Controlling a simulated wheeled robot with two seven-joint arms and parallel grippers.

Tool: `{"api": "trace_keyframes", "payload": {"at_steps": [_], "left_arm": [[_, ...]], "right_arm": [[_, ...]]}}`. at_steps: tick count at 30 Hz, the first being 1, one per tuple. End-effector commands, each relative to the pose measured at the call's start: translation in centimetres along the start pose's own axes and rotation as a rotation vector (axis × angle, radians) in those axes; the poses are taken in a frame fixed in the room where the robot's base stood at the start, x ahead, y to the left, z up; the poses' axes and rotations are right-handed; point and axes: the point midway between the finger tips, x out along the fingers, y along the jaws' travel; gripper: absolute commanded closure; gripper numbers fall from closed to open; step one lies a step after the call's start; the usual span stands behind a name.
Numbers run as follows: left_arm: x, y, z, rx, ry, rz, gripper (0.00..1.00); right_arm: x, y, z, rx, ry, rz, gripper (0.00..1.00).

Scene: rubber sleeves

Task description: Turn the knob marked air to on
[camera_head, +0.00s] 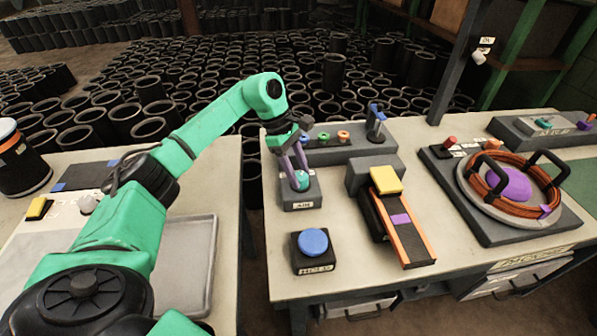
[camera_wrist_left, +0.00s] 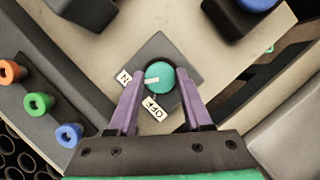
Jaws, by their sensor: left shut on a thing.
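The teal air knob (camera_head: 300,181) sits on a grey box with a label that reads AIR (camera_head: 303,205). My left gripper (camera_head: 295,172), with purple fingers, reaches down onto the knob and is shut on it. In the left wrist view the knob (camera_wrist_left: 161,74) lies between the tips of the left gripper (camera_wrist_left: 160,77). Its white mark points left, roughly toward the ON label (camera_wrist_left: 124,76); the OFF label (camera_wrist_left: 154,108) is below the knob. My right gripper is not in view.
A blue HOLD button (camera_head: 312,242) stands in front of the air box. A sloped chute with a yellow block (camera_head: 385,180) is to the right. A grey rack with coloured rings (camera_head: 343,137) stands behind. A round fixture (camera_head: 505,185) is further right.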

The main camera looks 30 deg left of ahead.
Motion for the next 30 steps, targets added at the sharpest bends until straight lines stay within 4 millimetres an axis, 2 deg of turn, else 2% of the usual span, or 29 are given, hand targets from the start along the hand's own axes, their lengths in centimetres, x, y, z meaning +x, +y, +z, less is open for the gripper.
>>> {"api": "trace_keyframes", "payload": {"at_steps": [6, 7, 9, 18, 22, 26, 30], "left_arm": [[-0.3, 0.2, 0.1, 0.002, -0.003, 0.009, 1.0], [-0.3, 0.2, 0.1, 0.002, -0.002, 0.009, 0.43], [-0.3, 0.1, 0.1, 0.001, -0.002, 0.008, 0.21], [-0.1, 0.1, 0.0, 0.0, -0.001, 0.003, 0.21], [-1.1, 0.1, 0.0, -0.001, 0.0, 0.005, 0.21], [-4.0, 0.1, 0.0, -0.001, 0.0, 0.009, 0.21], [-8.3, 0.2, 0.1, 0.0, -0.001, 0.011, 0.21]], "right_arm": [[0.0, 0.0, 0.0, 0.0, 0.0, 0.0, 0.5], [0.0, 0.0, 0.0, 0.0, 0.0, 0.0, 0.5], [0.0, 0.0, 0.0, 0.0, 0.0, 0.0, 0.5], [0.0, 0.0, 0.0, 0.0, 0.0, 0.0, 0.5], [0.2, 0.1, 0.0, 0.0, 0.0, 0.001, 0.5], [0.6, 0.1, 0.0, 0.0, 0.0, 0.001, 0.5], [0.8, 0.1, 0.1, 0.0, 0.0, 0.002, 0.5]]}}
